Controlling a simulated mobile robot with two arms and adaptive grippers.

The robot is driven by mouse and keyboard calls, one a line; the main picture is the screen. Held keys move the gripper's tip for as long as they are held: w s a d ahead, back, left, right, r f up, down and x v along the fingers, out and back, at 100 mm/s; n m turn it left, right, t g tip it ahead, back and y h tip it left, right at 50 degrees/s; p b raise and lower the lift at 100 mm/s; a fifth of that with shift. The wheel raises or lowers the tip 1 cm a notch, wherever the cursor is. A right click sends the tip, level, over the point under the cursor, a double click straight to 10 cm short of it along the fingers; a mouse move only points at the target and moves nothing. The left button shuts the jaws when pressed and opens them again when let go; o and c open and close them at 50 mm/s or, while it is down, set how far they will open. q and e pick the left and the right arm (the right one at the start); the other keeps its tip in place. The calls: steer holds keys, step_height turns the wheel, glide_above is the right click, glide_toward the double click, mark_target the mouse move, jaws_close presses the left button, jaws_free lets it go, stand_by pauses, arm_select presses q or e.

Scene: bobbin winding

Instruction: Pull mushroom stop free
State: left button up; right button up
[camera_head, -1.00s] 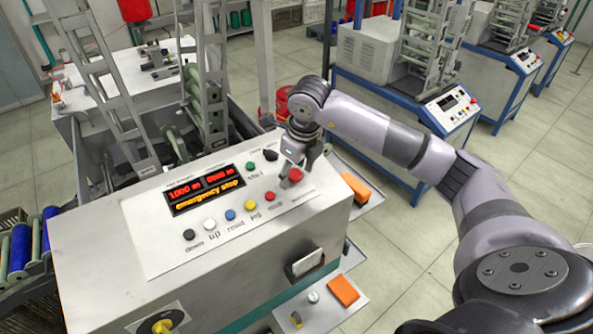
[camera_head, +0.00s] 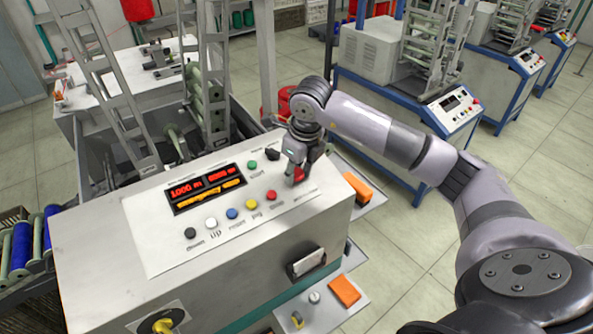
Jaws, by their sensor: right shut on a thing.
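The red mushroom stop (camera_head: 300,174) sits at the right end of the control panel (camera_head: 160,240) on top of the grey winding machine. My right gripper (camera_head: 295,178) reaches down over it from the right and is shut on it, hiding part of the red head. The display (camera_head: 203,190) beside it is lit in red and orange, its text blurred; whether the stop is pressed in or out cannot be told. My left gripper is out of view.
Near the stop are a black knob (camera_head: 271,154), a green button (camera_head: 252,165) and a small red button (camera_head: 271,195). An orange block (camera_head: 357,187) lies on a side shelf. Metal ladder frames rise behind the machine.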

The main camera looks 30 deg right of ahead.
jaws_close()
steer(key=shift+r, duration=0.25)
steer(key=o, duration=1)
jaws_free()
steer(key=p+v, duration=0.5)
steer(key=v, duration=0.3)
steer(key=shift+r, duration=0.1)
